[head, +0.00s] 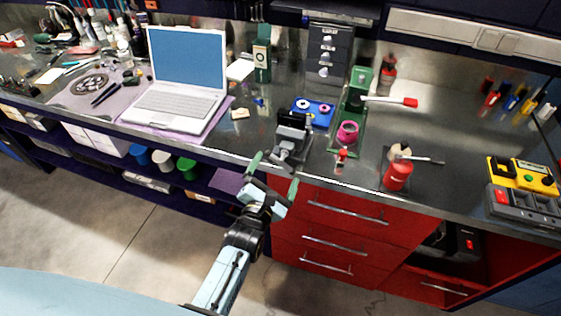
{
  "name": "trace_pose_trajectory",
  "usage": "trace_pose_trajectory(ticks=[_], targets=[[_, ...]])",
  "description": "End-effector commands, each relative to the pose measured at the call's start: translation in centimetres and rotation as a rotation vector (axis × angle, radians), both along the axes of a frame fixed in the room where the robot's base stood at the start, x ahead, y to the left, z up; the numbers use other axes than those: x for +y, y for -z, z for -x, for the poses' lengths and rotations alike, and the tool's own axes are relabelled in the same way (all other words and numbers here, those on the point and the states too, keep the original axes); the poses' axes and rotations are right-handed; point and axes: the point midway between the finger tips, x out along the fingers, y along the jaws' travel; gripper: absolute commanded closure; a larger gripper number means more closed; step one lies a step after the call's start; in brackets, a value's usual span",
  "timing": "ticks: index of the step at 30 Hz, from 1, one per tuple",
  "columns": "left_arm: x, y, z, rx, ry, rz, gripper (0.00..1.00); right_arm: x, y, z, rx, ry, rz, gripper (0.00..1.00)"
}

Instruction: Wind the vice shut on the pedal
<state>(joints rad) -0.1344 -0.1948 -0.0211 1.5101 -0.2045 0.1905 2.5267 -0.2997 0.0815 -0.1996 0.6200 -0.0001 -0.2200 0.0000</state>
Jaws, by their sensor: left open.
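The grey vice (291,137) stands at the front edge of the metal bench, near the middle of the head view. A dark block (289,117) shows at the top of the vice and may be the pedal. I cannot tell whether the jaws touch it. The vice's screw end (279,155) faces the front edge. My left gripper (274,175) is open and empty, its green-tipped fingers spread just in front of and below the vice, apart from it. My right gripper is not in view.
A blue tray (322,118) and a pink tape roll (348,131) lie behind and right of the vice. A small red-topped item (341,158) and a red bottle (397,175) stand to the right. A laptop (180,85) is at left. Red drawers (335,225) are below.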

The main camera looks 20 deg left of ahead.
Motion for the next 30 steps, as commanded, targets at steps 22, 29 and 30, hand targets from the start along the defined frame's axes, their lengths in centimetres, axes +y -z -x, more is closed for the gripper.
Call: trace_pose_trajectory(ticks=[22, 29, 30], targets=[[-0.2, 0.0, -4.2, 0.001, 0.0, -0.001, 0.11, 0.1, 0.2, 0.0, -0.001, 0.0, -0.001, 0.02], [-0.2, 0.0, -4.2, 0.001, 0.0, -0.001, 0.41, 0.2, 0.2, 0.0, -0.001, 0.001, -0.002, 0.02], [-0.2, 0.0, -4.2, 0.001, 0.0, -0.001, 0.46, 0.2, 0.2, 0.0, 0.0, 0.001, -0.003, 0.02]])
